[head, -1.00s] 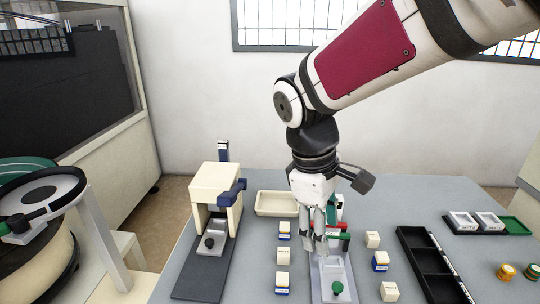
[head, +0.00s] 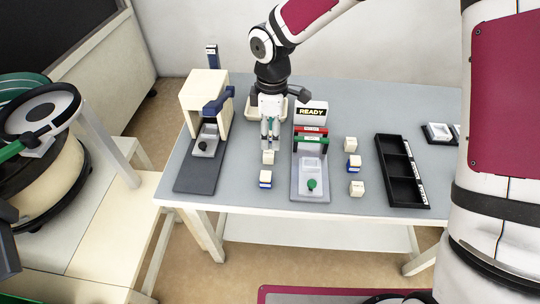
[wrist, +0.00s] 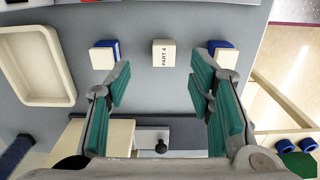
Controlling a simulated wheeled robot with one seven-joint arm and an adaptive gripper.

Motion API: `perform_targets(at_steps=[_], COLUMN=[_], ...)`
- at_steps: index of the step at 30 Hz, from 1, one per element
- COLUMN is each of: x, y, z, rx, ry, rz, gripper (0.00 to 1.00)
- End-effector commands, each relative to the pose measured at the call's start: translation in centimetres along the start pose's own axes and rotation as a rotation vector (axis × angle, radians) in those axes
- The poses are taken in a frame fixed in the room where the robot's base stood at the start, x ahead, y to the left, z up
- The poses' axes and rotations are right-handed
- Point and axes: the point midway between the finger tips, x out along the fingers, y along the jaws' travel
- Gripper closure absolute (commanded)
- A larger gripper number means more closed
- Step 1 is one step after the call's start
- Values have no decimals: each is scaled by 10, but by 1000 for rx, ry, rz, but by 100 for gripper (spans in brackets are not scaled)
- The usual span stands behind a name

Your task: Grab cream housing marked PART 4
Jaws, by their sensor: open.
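The cream housing marked PART 4 (wrist: 163,55) is a small block on the grey table, in the upper middle of the wrist view, its label facing up. In the head view it appears to be the plain cream block (head: 268,157) just below my fingertips. My gripper (head: 270,146) points down over the left column of blocks. Its teal-padded fingers (wrist: 160,84) are spread open and empty, with the housing framed beyond the gap between them, apart from both. Cream blocks with blue bases sit on either side of it in the wrist view, left (wrist: 104,55) and right (wrist: 222,50).
A cream press (head: 203,92) stands to the left. A fixture with a READY sign (head: 311,112) stands to the right. Further right are several blocks (head: 350,144) and a black compartment tray (head: 405,196). A cream tray (wrist: 38,66) lies behind the blocks.

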Motion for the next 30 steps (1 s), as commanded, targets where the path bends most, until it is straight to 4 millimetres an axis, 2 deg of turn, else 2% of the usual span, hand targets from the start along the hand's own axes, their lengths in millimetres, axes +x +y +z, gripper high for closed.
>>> perform_targets(at_steps=[3, 14, 21, 29, 30], x=[19, 42, 76, 81, 81], y=[0, -3, -5, -5, -5], z=[0, -1, -4, -4, -4], rx=[0, 0, 1, 2, 2], ry=[-1, -2, -1, -1, -1], rz=[-1, -2, -2, 1, 1], gripper=[52, 52, 52, 52, 56])
